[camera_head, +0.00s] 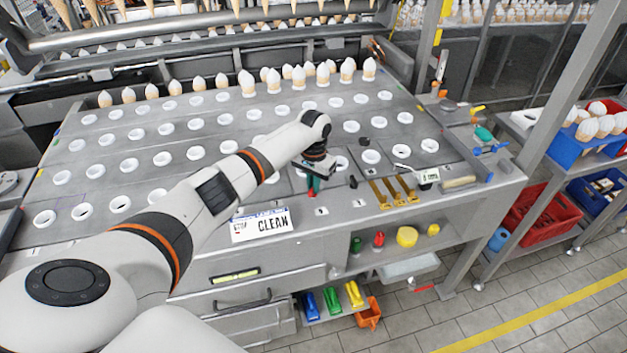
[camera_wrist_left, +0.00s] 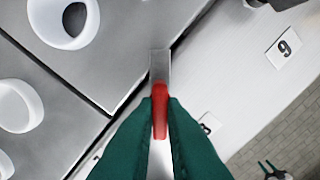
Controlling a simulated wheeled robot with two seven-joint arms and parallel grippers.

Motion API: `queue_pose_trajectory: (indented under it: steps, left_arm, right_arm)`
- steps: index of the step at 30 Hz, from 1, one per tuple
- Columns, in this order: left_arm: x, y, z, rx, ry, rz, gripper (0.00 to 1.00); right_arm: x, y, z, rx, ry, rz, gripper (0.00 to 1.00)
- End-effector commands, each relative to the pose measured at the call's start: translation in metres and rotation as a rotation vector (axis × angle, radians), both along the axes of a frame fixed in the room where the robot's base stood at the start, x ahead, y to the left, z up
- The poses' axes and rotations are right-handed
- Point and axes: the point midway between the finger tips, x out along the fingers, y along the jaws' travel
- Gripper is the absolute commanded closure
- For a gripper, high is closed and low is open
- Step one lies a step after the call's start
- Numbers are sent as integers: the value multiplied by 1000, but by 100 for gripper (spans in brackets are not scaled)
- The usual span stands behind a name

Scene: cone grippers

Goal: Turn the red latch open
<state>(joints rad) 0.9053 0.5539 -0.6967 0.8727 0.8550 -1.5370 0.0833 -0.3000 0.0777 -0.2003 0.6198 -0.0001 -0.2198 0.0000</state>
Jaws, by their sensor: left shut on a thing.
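The red latch (camera_wrist_left: 160,98) shows in the left wrist view, between the two green fingers of my left gripper (camera_wrist_left: 160,125). The fingers are shut on it. A grey metal strip (camera_wrist_left: 160,65) extends from the latch across the seam between the steel plate and the front ledge. In the head view my left gripper (camera_head: 314,182) is at the front edge of the table, right of the CLEAN sign (camera_head: 261,225). There the latch is mostly hidden by the gripper. My right gripper is not in view.
The steel table (camera_head: 225,118) has rows of white ring holders and a back row of cones. Brass strips (camera_head: 394,192) lie right of my gripper. A shelf below holds a yellow item (camera_head: 407,236) and other small objects. A red crate (camera_head: 540,212) stands at right.

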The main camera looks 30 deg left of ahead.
Motion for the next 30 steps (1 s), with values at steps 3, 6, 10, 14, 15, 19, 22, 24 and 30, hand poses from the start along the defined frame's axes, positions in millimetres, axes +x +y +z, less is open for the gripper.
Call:
queue_pose_trajectory:
  steps: [3, 6, 10, 14, 15, 19, 22, 24, 30]
  left_arm:
    - [0, 0, 1, -1, -1, -111, 100]
    - [1, 0, 2, 0, -2, -204, 100]
    - [1, 0, 1, -1, -2, -321, 100]
    - [1, 0, 1, -1, -3, -427, 100]
    - [1, 0, 1, -1, -3, -456, 100]
    - [1, 0, 1, 0, -4, -538, 100]
    - [1, 0, 1, 0, -4, -586, 100]
    - [1, 0, 1, 0, -4, -613, 100]
    - [1, 0, 1, 0, -4, -660, 100]
  right_arm:
    - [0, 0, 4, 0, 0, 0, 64]
    - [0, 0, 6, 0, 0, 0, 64]
    - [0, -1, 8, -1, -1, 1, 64]
    - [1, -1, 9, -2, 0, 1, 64]
    - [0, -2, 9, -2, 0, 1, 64]
    - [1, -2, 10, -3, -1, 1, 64]
    - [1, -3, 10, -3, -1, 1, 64]
    - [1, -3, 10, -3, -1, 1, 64]
    - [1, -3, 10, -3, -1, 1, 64]
